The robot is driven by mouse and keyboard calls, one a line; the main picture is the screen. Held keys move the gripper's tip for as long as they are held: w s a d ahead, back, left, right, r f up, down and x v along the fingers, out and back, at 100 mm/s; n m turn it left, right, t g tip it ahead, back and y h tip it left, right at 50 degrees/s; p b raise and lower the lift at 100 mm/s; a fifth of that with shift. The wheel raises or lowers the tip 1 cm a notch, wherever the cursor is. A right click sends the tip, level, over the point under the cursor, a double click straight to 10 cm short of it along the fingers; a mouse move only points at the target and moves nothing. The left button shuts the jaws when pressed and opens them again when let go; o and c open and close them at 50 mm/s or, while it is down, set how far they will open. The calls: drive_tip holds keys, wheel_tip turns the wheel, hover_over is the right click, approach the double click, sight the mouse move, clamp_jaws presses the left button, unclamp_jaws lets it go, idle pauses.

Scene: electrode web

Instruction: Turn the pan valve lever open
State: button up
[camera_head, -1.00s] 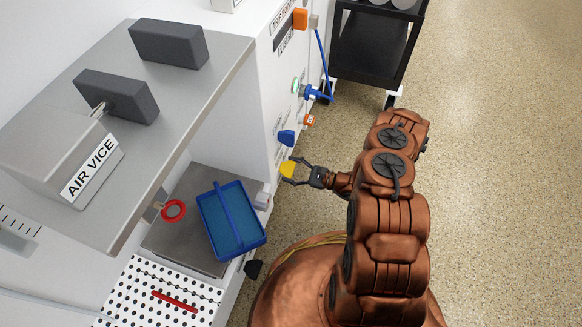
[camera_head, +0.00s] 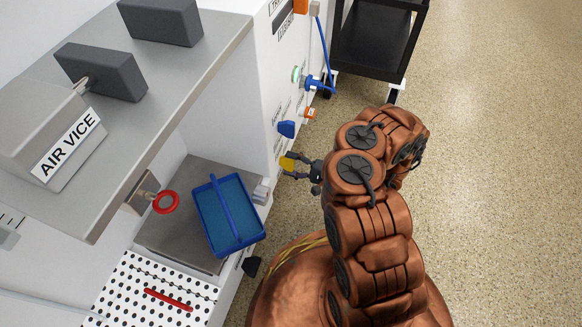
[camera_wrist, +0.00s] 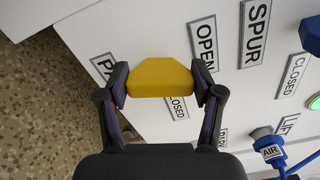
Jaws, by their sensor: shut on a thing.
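The pan valve lever is a yellow handle on the white panel face, seen in the head view (camera_head: 287,163) and in the wrist view (camera_wrist: 161,78). My gripper (camera_wrist: 161,84) is shut on the yellow lever, with one finger against each end. In the head view my gripper (camera_head: 290,166) reaches the panel from the right, partly hidden by my arm. In the wrist view an OPEN label (camera_wrist: 204,44) lies to the right of the lever, a CLOSED label (camera_wrist: 177,107) lies just below it, and a partly hidden label starting with PA (camera_wrist: 104,66) lies to the left.
A blue handle (camera_head: 287,129) sits just beyond the lever on the same panel, and a blue hose fitting (camera_head: 318,83) is farther along. Open floor (camera_head: 490,170) lies to the right.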

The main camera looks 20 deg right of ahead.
drive_tip(key=shift+f+n+b, duration=0.1)
drive_tip(key=shift+n+b, duration=0.8)
drive_tip(key=shift+n, duration=0.6)
drive_tip(key=o, duration=1.2)
drive_tip(key=shift+c, duration=0.2)
drive_tip(key=v, duration=1.2)
